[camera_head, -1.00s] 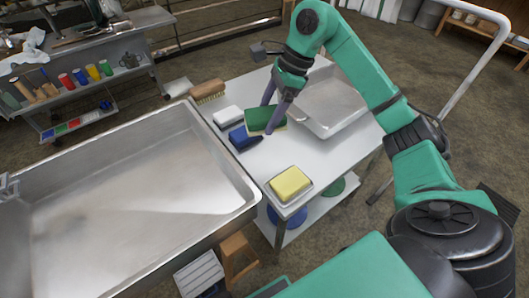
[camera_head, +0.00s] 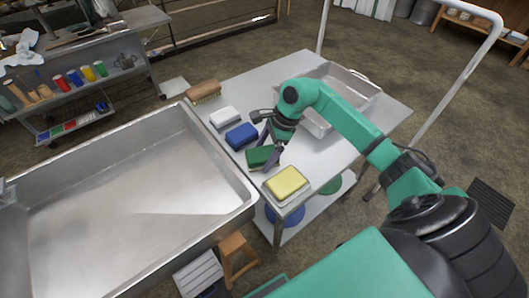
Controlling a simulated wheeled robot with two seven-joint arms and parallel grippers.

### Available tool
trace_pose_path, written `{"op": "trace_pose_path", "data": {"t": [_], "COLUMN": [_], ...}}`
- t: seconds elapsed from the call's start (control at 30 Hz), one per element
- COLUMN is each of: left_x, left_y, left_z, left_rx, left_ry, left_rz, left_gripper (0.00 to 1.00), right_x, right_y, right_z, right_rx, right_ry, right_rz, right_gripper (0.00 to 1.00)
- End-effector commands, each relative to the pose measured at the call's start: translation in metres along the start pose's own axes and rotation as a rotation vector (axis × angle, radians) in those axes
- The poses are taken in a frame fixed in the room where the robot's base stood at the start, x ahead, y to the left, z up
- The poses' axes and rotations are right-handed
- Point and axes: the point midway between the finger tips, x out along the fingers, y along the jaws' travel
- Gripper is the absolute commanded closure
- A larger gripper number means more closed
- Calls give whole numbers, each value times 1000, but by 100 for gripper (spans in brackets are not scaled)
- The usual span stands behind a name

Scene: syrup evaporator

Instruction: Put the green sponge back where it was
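The green sponge (camera_head: 258,157) is at the work table's left edge, in the row between the blue sponge (camera_head: 241,136) and the yellow sponge (camera_head: 286,182) on its tray. It looks level and at or very near the tabletop; any small gap beneath it cannot be made out. My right gripper (camera_head: 268,154) reaches down over it from the right, with one finger on the far side and one on the near side, shut on the sponge. My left gripper is not in view.
A white block (camera_head: 225,117) and a brush (camera_head: 203,91) lie farther back in the row. A metal pan (camera_head: 345,98) stands on the table (camera_head: 325,155) at the back right. A large steel evaporator pan (camera_head: 120,205) borders the table on the left.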

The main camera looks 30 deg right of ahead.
Motion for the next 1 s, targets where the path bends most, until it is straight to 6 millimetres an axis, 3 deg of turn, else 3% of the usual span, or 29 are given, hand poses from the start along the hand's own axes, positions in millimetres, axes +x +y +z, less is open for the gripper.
{"op": "trace_pose_path", "data": {"t": [0.33, 0.73, 0.83, 1.0], "left_x": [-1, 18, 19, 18], "left_y": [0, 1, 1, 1], "left_z": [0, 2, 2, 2], "left_rx": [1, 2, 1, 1], "left_ry": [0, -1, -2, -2], "left_rz": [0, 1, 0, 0], "left_gripper": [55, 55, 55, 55], "right_x": [-8, -106, -119, -124], "right_y": [-1, -1, -1, 0], "right_z": [0, 0, 1, 1], "right_rx": [0, 0, 0, 1], "right_ry": [1, 0, 0, -1], "right_rz": [-2, -4, -2, 1], "right_gripper": [0, 0, 0, 0]}}
